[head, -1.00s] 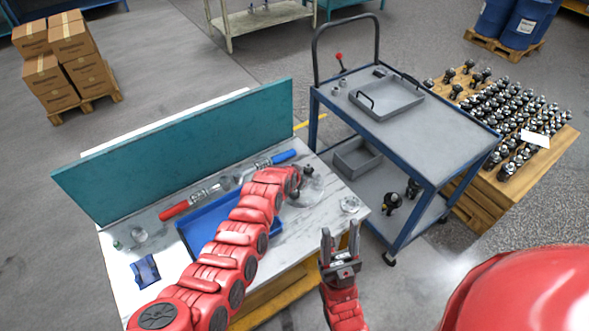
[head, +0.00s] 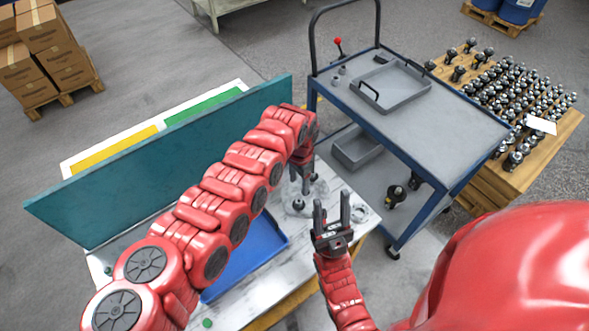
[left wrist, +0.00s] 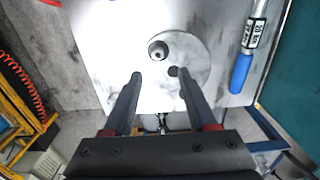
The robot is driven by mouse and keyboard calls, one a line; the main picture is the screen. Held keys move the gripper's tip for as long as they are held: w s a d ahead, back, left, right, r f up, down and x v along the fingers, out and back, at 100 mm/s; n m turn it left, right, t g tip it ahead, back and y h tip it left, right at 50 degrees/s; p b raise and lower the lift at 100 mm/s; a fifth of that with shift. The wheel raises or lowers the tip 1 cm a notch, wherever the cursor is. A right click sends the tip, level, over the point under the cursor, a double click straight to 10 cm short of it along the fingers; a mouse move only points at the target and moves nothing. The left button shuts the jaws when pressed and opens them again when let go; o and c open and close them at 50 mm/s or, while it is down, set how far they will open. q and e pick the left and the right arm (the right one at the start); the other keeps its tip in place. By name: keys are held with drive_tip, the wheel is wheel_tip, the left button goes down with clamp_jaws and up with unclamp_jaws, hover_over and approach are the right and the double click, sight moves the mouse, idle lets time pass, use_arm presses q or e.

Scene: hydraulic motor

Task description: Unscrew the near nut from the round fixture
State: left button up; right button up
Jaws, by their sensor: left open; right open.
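The round fixture (head: 291,209) is a pale grey disc on the marble-topped table, partly hidden by my left gripper in the head view. It also shows in the left wrist view (left wrist: 193,54). A dark round nut (left wrist: 158,50) stands on it, just beyond my left fingertips and between their lines; it shows as a small dark knob (head: 298,204) in the head view. I cannot make out a second nut. My left gripper (left wrist: 155,74) is open and empty, pointing down over the fixture. My right gripper (head: 332,207) is open and empty, fingers up, at the table's right front.
A blue tray (head: 250,258) lies on the table under my left arm. A teal panel (head: 165,160) stands along the back. A blue-handled torque tool (left wrist: 243,70) lies beside the fixture. A small metal ring part (head: 360,212) is near the right edge. A trolley (head: 440,115) stands right.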

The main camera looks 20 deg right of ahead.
sight(299, 201)
use_arm(q)
drive_tip(key=shift+s+f+b, duration=0.3)
drive_tip(key=shift+f+b, duration=0.35)
drive_tip(key=shift+f, duration=0.1)
wheel_tip(299, 201, down, 7)
drive_tip(key=b, duration=0.6)
drive_tip(key=shift+w+f, duration=0.1)
drive_tip(key=shift+f, duration=0.1)
drive_tip(key=shift+r, duration=0.1)
drive_tip(key=shift+b, duration=0.3)
